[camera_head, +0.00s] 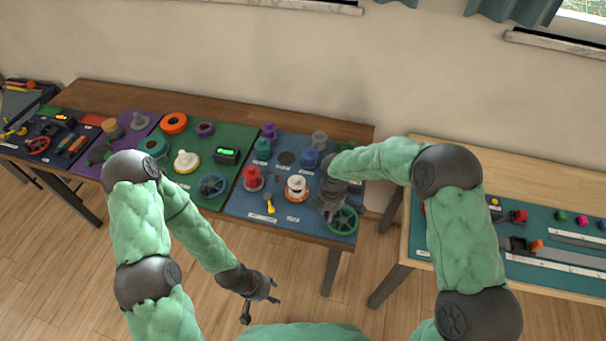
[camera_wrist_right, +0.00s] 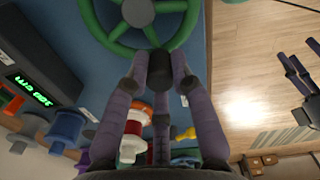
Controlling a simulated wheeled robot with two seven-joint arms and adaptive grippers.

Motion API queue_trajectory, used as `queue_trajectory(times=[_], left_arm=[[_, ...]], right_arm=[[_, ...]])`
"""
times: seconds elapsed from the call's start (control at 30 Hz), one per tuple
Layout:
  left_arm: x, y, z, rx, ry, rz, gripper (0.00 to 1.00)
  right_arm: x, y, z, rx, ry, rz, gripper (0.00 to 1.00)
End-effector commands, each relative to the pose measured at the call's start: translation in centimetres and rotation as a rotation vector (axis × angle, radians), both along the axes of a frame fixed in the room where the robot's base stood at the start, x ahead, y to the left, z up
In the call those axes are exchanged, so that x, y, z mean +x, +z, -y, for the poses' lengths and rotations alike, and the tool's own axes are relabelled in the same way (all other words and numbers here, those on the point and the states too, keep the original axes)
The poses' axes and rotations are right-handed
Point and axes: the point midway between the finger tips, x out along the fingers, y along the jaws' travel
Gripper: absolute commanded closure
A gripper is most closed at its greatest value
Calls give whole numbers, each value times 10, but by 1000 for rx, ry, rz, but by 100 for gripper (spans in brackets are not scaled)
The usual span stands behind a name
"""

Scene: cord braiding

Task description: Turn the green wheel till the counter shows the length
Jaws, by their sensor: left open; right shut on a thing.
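The green wheel (camera_head: 342,220) lies flat at the front right corner of the blue mat; its rim and spokes also show at the top of the right wrist view (camera_wrist_right: 137,45). My right gripper (camera_head: 328,203) is shut on the wheel's dark handle (camera_wrist_right: 158,70), with fingers on both sides of it. A dark counter box (camera_wrist_right: 38,75) with lit green digits is beside the wheel in the right wrist view; the digits appear upside down and I cannot read them surely. My left gripper (camera_head: 264,291) is open and empty, low in front of the table.
Coloured spools, a white-and-orange piece (camera_head: 297,188) and a yellow piece (camera_head: 269,204) stand on the blue mat (camera_head: 245,204) left of the wheel. A green mat with another display box (camera_head: 227,155) is further left. A second table (camera_head: 520,166) stands right, beyond a gap.

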Motion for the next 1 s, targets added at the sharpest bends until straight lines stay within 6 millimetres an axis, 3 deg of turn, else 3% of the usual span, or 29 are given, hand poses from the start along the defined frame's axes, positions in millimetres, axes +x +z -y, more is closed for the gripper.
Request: queue_trajectory(times=[0.4,0.43,0.5,0.83,1.0], left_arm=[[0,0,0,0,0,0,53],[0,0,0,0,0,0,53],[0,0,0,0,0,0,53],[0,0,0,0,0,0,53],[0,0,0,0,0,0,53]], right_arm=[[0,-1,0,1,1,0,100],[0,-1,0,1,1,0,67],[0,-1,0,1,1,0,48],[1,1,0,0,0,1,48],[2,14,0,1,0,4,48]])
